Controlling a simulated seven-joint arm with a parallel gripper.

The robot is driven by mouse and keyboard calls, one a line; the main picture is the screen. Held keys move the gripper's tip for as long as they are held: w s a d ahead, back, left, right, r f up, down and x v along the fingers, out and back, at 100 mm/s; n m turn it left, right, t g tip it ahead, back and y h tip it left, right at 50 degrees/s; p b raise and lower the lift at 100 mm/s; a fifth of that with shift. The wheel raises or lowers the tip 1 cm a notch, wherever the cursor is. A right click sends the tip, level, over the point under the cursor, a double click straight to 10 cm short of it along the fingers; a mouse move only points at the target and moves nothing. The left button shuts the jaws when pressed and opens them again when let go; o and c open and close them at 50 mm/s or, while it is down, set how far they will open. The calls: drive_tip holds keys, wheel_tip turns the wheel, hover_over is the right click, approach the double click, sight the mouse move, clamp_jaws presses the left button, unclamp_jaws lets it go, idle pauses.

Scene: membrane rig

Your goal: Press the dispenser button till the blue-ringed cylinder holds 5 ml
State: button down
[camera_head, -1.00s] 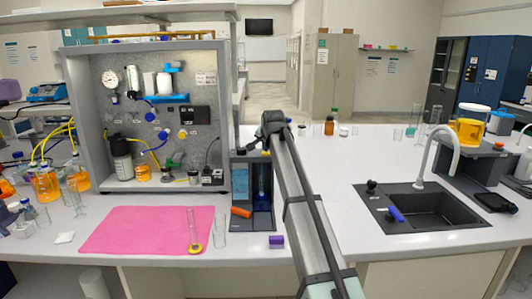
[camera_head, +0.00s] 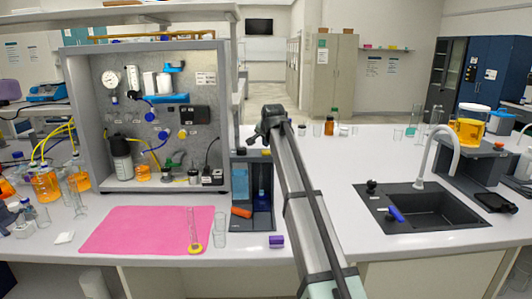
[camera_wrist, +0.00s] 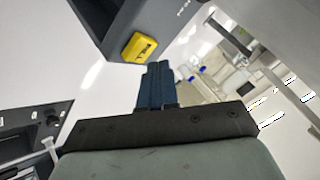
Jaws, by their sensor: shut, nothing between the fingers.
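The dark grey dispenser stand (camera_head: 240,180) is right of the board rig. A dark blue item (camera_head: 262,197) shows inside it, perhaps the blue-ringed cylinder's lower part; I cannot read its level. In the wrist view a yellow block (camera_wrist: 139,47), which looks like a button, sits on a dark grey housing (camera_wrist: 125,15). My gripper (camera_wrist: 157,70) is shut and empty, its fingertips just below and right of the block in the picture. Whether they touch it I cannot tell. In the head view my arm hides the gripper's tips.
A pink mat (camera_head: 140,228) carries a clear cylinder with a yellow ring (camera_head: 194,235). A clear glass vessel (camera_head: 220,228) stands beside the dispenser. An orange piece (camera_head: 241,212) and a purple piece (camera_head: 276,241) lie near it. A sink (camera_head: 430,208) is at right.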

sight(267, 152)
drive_tip(key=shift+r, duration=0.1)
drive_tip(key=shift+r, duration=2.4)
